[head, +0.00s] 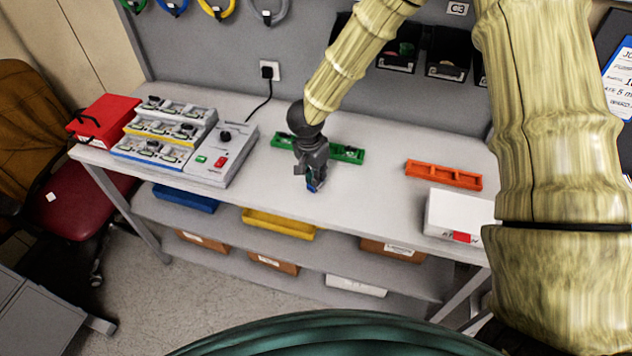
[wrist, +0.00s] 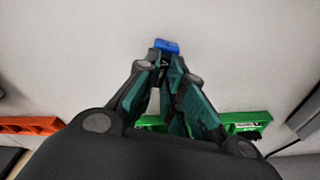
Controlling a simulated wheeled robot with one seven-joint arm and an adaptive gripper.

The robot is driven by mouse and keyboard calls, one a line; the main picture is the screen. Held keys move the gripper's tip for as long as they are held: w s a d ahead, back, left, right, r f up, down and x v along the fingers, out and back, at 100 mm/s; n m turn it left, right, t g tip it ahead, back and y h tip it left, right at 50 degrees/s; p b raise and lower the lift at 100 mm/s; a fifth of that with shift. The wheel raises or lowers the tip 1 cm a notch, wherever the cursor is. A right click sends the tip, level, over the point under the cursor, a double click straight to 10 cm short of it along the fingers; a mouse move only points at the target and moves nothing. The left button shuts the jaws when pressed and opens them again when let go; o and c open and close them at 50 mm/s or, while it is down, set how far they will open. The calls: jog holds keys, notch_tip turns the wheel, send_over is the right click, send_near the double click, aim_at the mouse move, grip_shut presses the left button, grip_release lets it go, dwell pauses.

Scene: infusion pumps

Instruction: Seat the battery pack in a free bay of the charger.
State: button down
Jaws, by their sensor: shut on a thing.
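My gripper (head: 311,178) is shut on a small blue block, which I take for the battery pack (head: 313,187). In the wrist view the blue pack (wrist: 167,46) shows at the fingertips (wrist: 168,62), and the fingers hide part of it. The pack is in front of the green tray, over the grey-white bench; I cannot tell whether it touches the bench. To the left stands a tiered unit (head: 150,160) with white, yellow and blue rows, beside a grey box (head: 222,160) with green and red controls. I cannot tell for sure which is the charger, nor which bays are free.
The green tray (head: 333,155) behind my gripper holds small dark items. An orange tray (head: 443,176) and a white box (head: 458,213) are to the right. A red case (head: 105,118) stands at the far left. A black cable (head: 262,100) runs from a wall socket. The bench's front middle is clear.

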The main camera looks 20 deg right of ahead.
jog(key=shift+r, duration=0.15)
jog(key=shift+r+p, duration=2.85)
jog(key=shift+p, duration=0.95)
